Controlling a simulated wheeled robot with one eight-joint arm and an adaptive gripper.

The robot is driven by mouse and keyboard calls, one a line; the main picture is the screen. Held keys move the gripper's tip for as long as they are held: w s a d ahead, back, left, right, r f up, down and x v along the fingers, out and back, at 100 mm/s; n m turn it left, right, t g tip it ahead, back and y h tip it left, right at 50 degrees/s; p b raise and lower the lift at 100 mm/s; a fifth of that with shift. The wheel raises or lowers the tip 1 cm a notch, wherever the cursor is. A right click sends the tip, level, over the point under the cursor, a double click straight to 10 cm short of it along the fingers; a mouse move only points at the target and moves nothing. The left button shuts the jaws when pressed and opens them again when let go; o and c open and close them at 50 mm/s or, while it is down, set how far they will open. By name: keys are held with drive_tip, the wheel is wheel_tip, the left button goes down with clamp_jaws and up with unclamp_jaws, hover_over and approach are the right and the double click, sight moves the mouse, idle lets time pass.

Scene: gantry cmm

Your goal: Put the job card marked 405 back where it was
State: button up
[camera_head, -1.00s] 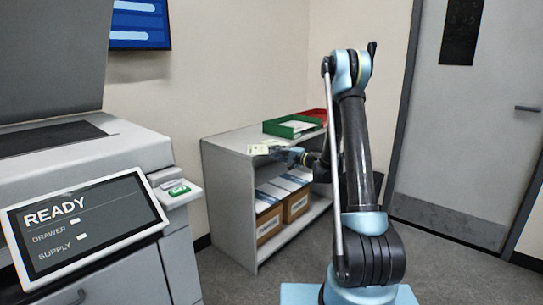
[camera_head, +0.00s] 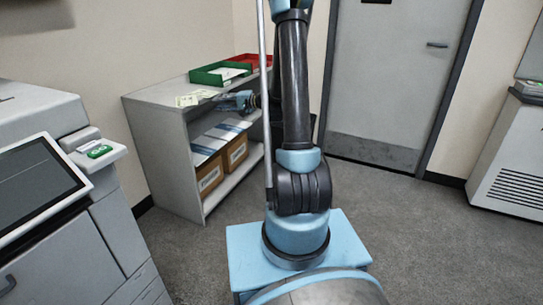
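Pale cards (camera_head: 187,100) lie at the left front of the grey shelf unit's top (camera_head: 160,93); they look like two, close together. Their markings are too small to read, so I cannot tell which is the 405 card. My gripper (camera_head: 220,103) is at the shelf's front edge, just right of the cards, pointing left. I cannot tell whether its fingers touch a card or are open or shut. A green tray (camera_head: 208,79) with white paper in it stands behind the cards. A red tray (camera_head: 245,59) stands to its right, partly hidden by my arm.
Boxes (camera_head: 209,181) with blue-and-white packs on top sit on the lower shelf. A grey machine (camera_head: 75,240) with a tilted screen and a green-labelled item on its ledge stands left. A white cabinet (camera_head: 510,150) stands right.

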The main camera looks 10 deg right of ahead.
drive_tip(key=s+d+n+g+h, duration=0.2)
drive_tip(key=s+h, duration=0.1)
drive_tip(key=s, duration=0.7)
drive_tip(key=s+d+n+g+h, duration=0.1)
drive_tip(key=s+g+h, duration=0.15)
drive_tip(key=s, duration=0.85)
drive_tip(key=s+d+f+h, duration=0.2)
drive_tip(key=s+d+h, duration=0.1)
drive_tip(key=s, duration=0.4)
drive_tip(key=s+d+f+n+g+h, duration=0.1)
drive_tip(key=s+d+f+h, duration=0.1)
drive_tip(key=s+d, duration=0.4)
drive_tip(key=s+d+f+n+h, duration=0.1)
drive_tip(key=s+d+f+h, duration=0.1)
drive_tip(key=s, duration=0.8)
drive_tip(key=d+h, duration=0.1)
drive_tip(key=d, duration=0.1)
drive_tip(key=shift+d+f+h, duration=0.35)
drive_tip(key=shift+f, duration=0.05)
drive_tip(key=shift+g, duration=0.25)
drive_tip(key=shift+w+f, duration=0.2)
drive_tip(key=shift+w, duration=0.2)
drive_tip(key=shift+a, duration=0.1)
